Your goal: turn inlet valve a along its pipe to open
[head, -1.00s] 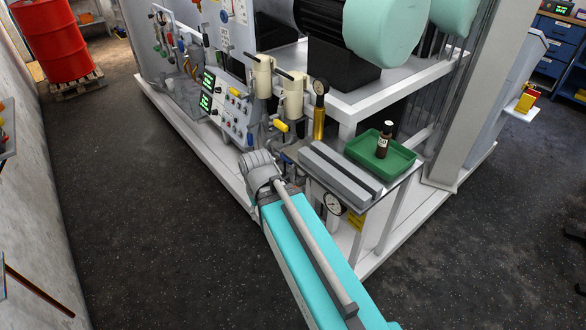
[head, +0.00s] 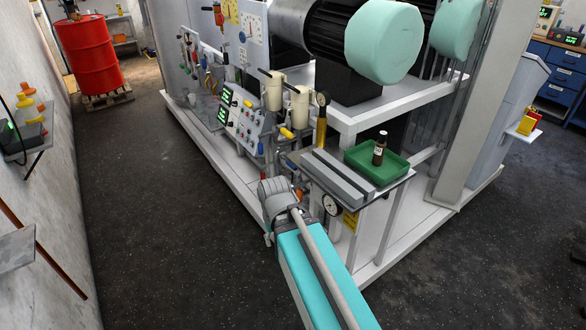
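Two cream canisters with black lever handles (head: 273,92) (head: 300,104) stand at the skid's front corner. A yellow lever (head: 286,133) sits on the pipework below them. I cannot tell which handle is inlet valve a, and no label is readable. My turquoise arm reaches from the lower right up to its grey wrist (head: 277,196), in front of the lower pipework. My gripper's fingers are hidden beyond the wrist, so its contact with any handle cannot be seen.
A control panel (head: 242,118) with green displays is left of the canisters. Right of them are a brass-coloured gauge column (head: 321,122) and a green tray (head: 362,154) holding a brown bottle (head: 380,147). A red drum (head: 92,55) stands far left. The dark floor (head: 160,210) is clear.

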